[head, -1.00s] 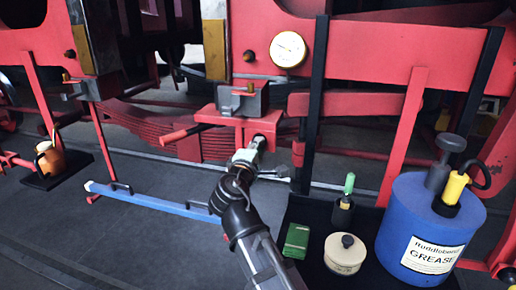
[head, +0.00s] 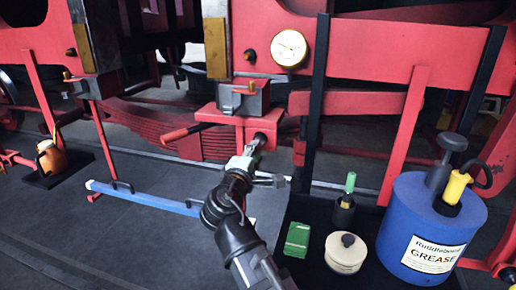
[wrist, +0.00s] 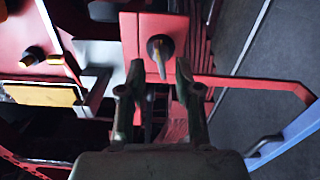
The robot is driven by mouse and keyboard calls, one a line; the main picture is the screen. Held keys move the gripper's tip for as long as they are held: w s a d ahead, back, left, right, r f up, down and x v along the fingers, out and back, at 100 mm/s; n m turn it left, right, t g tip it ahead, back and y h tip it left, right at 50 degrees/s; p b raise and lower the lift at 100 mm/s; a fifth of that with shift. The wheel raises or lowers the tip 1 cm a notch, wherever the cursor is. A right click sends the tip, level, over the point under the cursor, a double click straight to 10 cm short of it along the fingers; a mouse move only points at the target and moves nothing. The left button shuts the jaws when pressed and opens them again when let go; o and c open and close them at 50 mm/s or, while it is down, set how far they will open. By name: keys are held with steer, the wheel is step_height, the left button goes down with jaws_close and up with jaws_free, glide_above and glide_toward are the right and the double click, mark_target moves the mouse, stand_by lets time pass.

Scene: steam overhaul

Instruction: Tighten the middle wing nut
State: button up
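My gripper (wrist: 157,88) is open and empty, with one finger on either side of the gap, and the wing nut shows beyond the fingertips.
A red handle (head: 180,133) sticks out left of the bracket. A blue bar (head: 150,198) lies on the floor. A black tray (head: 301,216) at right holds a green box (head: 297,240), a cream tin (head: 345,254) and a blue grease drum (head: 415,225). A gauge (head: 289,48) is above.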

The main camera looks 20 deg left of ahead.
steer(key=s, duration=0.7)
steer(key=shift+s, duration=0.3)
